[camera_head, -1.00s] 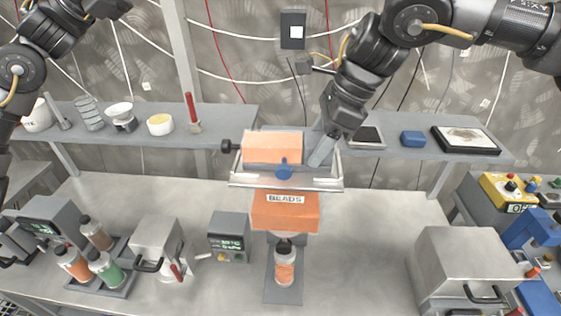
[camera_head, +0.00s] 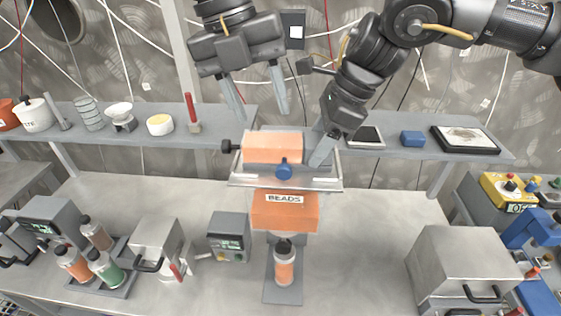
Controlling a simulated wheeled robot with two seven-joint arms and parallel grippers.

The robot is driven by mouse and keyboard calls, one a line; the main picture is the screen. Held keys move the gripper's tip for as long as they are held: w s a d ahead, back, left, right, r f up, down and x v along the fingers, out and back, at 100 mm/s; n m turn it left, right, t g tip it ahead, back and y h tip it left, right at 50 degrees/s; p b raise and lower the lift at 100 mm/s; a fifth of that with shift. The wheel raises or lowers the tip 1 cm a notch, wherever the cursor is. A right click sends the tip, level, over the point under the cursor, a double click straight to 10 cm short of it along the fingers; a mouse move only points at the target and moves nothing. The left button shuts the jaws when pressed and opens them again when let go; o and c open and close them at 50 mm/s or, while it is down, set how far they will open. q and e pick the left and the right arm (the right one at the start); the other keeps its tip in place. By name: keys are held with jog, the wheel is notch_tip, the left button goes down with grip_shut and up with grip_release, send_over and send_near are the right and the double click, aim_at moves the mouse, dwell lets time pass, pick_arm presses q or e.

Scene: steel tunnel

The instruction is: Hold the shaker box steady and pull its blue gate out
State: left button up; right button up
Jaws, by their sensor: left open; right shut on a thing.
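The shaker box (camera_head: 272,147) is an orange block in a clear-walled tray with a grey rim, in the middle of the view. A blue gate knob (camera_head: 284,172) shows on its front face. A black knob sticks out at its left side. Below it is an orange hopper (camera_head: 284,212) labelled BEADS. My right gripper (camera_head: 320,152) is shut on the shaker box's right side; its fingertips are partly hidden. My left gripper (camera_head: 259,118) is open, pointing down just above and behind the box's upper left, and appears empty.
A bottle with orange contents (camera_head: 284,266) stands under the hopper. A small grey device (camera_head: 230,236) and a grey machine with a red lever (camera_head: 158,250) stand to the left. A steel box (camera_head: 462,262) is at the right. Bare bench lies between.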

aim_at(281, 166)
pick_arm(q)
jog(key=x, duration=1.2)
